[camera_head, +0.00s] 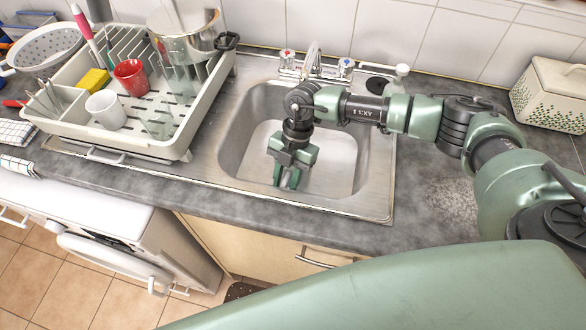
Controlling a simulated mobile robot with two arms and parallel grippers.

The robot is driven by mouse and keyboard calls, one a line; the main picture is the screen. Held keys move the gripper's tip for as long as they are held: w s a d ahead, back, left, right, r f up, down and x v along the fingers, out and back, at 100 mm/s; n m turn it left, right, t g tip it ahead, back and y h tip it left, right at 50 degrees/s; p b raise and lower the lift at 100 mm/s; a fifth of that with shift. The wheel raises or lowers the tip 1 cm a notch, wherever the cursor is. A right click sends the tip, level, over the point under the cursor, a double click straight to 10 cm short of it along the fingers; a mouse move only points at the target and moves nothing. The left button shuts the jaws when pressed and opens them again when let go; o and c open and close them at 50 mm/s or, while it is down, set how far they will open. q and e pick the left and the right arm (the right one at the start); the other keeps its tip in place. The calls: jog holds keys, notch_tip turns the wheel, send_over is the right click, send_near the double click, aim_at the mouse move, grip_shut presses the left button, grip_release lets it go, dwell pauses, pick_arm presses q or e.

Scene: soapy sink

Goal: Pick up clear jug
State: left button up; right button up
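My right arm comes in from the right and reaches over the sink (345,160). My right gripper (286,180) points down inside the basin, its two green fingers apart with nothing visible between them. Clear glassware stands in the white dish rack (172,150): one clear vessel (158,122) near the front right of the rack and another (181,82) behind it. I cannot tell for certain which is the clear jug. Both are left of my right gripper and apart from it. My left gripper is not in view.
The rack also holds a red mug (130,75), a white mug (106,110), a yellow sponge (94,81) and a metal pot (185,38). The tap (312,58) rises behind the basin. A patterned bread bin (550,95) stands far right. Counter right of the sink is mostly clear.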

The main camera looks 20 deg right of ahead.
grip_shut()
jog(key=shift+w+r, duration=0.15)
dwell(1.0)
